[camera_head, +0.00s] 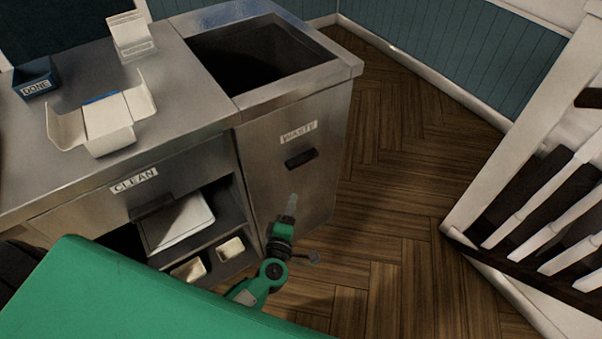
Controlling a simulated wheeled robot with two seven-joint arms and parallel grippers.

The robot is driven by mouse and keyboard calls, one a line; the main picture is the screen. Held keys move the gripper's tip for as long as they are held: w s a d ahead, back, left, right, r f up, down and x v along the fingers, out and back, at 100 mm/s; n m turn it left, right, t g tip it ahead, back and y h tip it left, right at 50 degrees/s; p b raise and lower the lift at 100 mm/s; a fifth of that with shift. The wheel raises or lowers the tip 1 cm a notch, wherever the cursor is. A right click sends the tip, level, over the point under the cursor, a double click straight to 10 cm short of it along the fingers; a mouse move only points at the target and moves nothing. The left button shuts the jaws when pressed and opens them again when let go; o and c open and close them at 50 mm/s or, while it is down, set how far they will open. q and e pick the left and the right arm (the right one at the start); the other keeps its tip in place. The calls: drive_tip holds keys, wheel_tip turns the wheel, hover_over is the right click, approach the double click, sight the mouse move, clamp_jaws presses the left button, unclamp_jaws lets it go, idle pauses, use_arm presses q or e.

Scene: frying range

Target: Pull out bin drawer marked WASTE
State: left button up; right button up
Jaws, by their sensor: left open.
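The bin drawer marked WASTE (282,185) is a tall metal front at the right end of the steel counter. It looks flush with the cabinet. Its WASTE label (299,132) is near the top, with a dark handle (301,159) just below it. My left gripper (292,200) is in front of the drawer's lower part, below the handle and apart from it. It is open and looks empty, though its fingers are small and seen nearly edge-on. My right gripper is not in view.
A CLEAN drawer (100,200) is left of the bin, above open shelves holding a white stack (178,222) and small tubs. An open carton (106,120) and a blue DONE tray (36,80) stand on the counter. Wooden floor (390,200) is clear up to a white railing (535,120).

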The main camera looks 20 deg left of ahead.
sight(302, 164)
use_arm(q)
drive_tip(key=shift+n, duration=0.6)
drive_tip(key=w, duration=0.4)
drive_tip(key=w+a+r, duration=0.1)
drive_tip(key=w, duration=0.4)
drive_tip(key=w+a, duration=0.1)
drive_tip(key=w, duration=0.3)
drive_tip(key=shift+w+r, duration=0.35)
drive_tip(key=shift+w, duration=0.05)
clamp_jaws()
